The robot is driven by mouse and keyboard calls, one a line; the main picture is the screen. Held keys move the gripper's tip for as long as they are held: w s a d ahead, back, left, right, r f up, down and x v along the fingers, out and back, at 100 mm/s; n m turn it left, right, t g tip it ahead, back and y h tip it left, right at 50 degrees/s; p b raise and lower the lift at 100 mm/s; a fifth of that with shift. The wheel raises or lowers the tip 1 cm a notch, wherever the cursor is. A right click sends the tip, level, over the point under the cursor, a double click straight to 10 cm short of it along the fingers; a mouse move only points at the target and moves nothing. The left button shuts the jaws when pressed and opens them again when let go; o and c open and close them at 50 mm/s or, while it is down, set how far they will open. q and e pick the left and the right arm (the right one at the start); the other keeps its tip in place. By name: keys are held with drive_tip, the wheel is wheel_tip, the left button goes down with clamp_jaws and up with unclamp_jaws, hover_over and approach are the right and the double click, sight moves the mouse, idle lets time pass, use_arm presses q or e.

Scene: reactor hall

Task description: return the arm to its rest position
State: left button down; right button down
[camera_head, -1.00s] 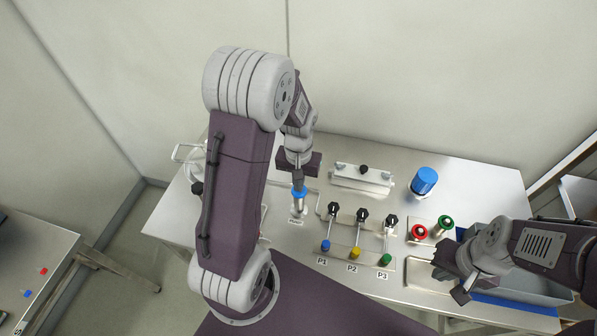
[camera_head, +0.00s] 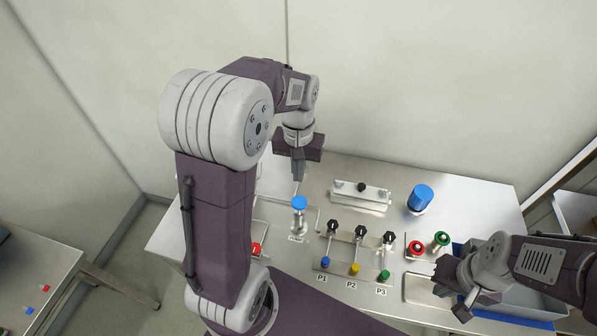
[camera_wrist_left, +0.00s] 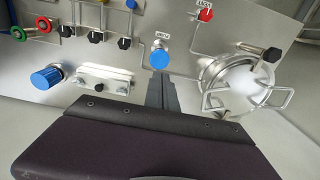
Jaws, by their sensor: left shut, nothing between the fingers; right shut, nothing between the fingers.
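My left gripper (camera_head: 298,172) is shut and empty. It hangs above the steel bench top (camera_head: 460,188), behind the blue-capped fitting (camera_head: 299,204) and apart from it in the head view. In the left wrist view its closed fingers (camera_wrist_left: 161,92) point toward the same blue cap (camera_wrist_left: 160,59). My left arm rises on the left and bends over at the top. My right gripper (camera_head: 464,308) is shut and empty in front of the grey-blue bin at the right.
Black knobs (camera_head: 361,232) stand above blue, yellow and green ones labelled P1 to P3. A red and a green knob (camera_head: 441,239), a blue cylinder (camera_head: 420,198) and a clamped plate (camera_head: 360,194) are nearby. A round lidded vessel (camera_wrist_left: 243,87) sits beside the red valve (camera_wrist_left: 206,15).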

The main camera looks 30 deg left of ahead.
use_arm(q)
drive_tip(key=shift+w, duration=0.1)
idle(0.5)
drive_tip(key=s+d+f+m+b, duration=0.1)
drive_tip(key=s+d+f+b, duration=0.1)
drive_tip(key=s+f+b, duration=0.2)
drive_tip(key=s+d+f+m+t+b, duration=0.1)
drive_tip(key=s+d+f+b, duration=0.2)
drive_tip(key=f, duration=0.8)
drive_tip(key=s+b, duration=0.1)
drive_tip(key=s, duration=0.1)
drive_tip(key=shift+s, duration=0.35)
drive_tip(key=shift+d+f, duration=0.1)
drive_tip(key=shift+s, duration=0.1)
